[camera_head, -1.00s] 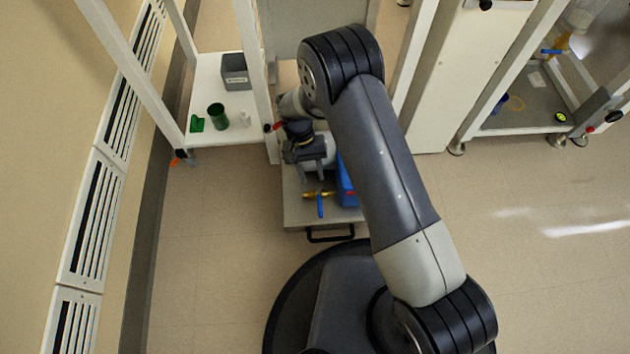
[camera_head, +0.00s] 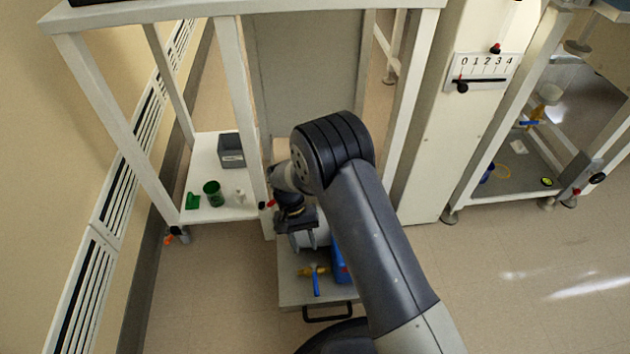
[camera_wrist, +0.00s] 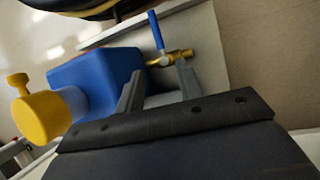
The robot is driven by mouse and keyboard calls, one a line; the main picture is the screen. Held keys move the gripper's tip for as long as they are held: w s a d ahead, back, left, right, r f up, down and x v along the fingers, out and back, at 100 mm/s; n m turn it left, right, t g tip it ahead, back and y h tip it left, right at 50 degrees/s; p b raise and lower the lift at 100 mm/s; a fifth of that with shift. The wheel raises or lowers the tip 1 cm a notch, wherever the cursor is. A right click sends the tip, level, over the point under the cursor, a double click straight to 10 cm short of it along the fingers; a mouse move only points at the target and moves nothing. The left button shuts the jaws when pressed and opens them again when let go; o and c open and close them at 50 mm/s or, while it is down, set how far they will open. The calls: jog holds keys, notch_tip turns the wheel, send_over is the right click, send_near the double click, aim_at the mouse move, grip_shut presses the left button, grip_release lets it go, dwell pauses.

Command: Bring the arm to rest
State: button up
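My gripper (camera_head: 306,246) hangs low over a grey tray or drawer with a black handle (camera_head: 328,312), beside the white frame. In the wrist view its two grey fingers (camera_wrist: 158,86) stand apart with nothing clearly held between them. A blue block-like object (camera_head: 341,266) lies on the tray right of the gripper; it also shows in the wrist view (camera_wrist: 95,75), with a white neck and a yellow knobbed end (camera_wrist: 42,116). A brass valve with a blue lever (camera_head: 315,275) lies on the tray, beyond the fingers in the wrist view (camera_wrist: 170,57).
A white shelf (camera_head: 205,180) at left holds a grey bin (camera_head: 231,150), a green cup (camera_head: 212,193), a green piece (camera_head: 192,201) and a small white item (camera_head: 240,196). A scale board marked 0 to 4 (camera_head: 484,72) is on the white panel. Floor at right (camera_head: 520,270) is clear.

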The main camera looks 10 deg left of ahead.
aim_at(315, 273)
jog(key=b+x, duration=0.3)
jog(key=x, duration=0.7)
jog(key=shift+s+d+f+b, duration=0.1)
jog(key=shift+f+b, duration=0.3)
jog(key=shift+r, duration=0.1)
jog(key=p+v, duration=0.4)
jog(key=v, duration=0.7)
jog(key=b+x, duration=0.4)
jog(key=x, duration=0.7)
jog(key=shift+f, duration=0.3)
jog(key=shift+r+n, duration=0.3)
jog(key=shift+n, duration=0.4)
jog(key=shift+d+n+t+h, duration=0.35)
jog(key=shift+n+t+h, duration=0.25)
jog(key=shift+n, duration=0.5)
